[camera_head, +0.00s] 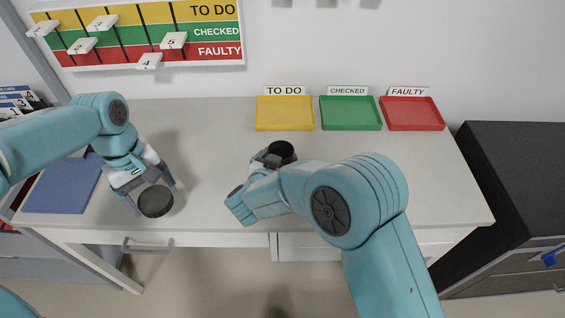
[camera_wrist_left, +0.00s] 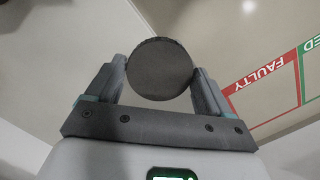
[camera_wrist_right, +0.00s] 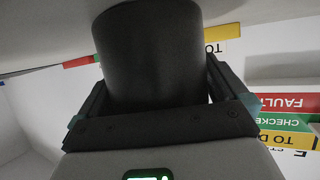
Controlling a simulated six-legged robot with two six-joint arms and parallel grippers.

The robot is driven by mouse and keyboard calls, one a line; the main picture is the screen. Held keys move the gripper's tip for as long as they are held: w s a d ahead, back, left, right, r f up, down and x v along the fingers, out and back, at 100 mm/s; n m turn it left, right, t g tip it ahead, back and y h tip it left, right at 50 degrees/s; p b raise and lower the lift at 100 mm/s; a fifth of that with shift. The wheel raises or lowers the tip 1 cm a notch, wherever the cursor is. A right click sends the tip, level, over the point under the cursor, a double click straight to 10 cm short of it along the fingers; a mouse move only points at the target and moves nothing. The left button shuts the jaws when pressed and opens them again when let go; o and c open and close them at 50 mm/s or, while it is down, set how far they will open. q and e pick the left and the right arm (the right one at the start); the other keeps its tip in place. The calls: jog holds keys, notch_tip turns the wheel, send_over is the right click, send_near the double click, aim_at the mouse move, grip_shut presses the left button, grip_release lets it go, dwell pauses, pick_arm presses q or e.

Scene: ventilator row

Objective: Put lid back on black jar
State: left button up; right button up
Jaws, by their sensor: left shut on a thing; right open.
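The black lid (camera_head: 155,202) is a flat dark disc at the front left of the table in the head view. My left gripper (camera_head: 154,196) is shut on the lid at its edges; the left wrist view shows the lid (camera_wrist_left: 160,69) between both fingers (camera_wrist_left: 160,80). The black jar (camera_head: 282,150) stands near the middle of the table, partly hidden by my right arm. My right gripper (camera_head: 270,158) is at the jar with its jaws open; in the right wrist view the jar (camera_wrist_right: 150,55) is between the fingers (camera_wrist_right: 153,85). The jar's top is not clear.
A yellow tray (camera_head: 285,127), a green tray (camera_head: 350,126) and a red tray (camera_head: 412,127) stand along the back right. A blue mat (camera_head: 62,190) lies at the left. A dark cabinet (camera_head: 520,180) is beyond the right edge. Table between lid and jar is clear.

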pick_arm(q)
jog(key=shift+w+d, duration=0.1)
pick_arm(e)
jog(key=shift+w, duration=0.1)
pick_arm(q)
jog(key=shift+r, duration=0.1)
pick_arm(e)
jog(key=shift+d, duration=0.1)
pick_arm(q)
jog(key=shift+s, duration=0.3)
pick_arm(e)
jog(key=shift+s+r, duration=0.15)
jog(key=shift+s, duration=0.15)
pick_arm(q)
jog(key=shift+w, duration=0.15)
pick_arm(e)
jog(key=shift+w, duration=0.1)
jog(key=c, duration=0.8)
jog(key=shift+c, duration=0.9)
jog(key=shift+r, duration=0.2)
pick_arm(q)
notch_tip(320, 180, up, 2)
jog(key=shift+r+p, duration=0.15)
jog(key=shift+p, duration=1)
pick_arm(e)
notch_tip(320, 180, up, 20)
jog(key=shift+f, duration=0.25)
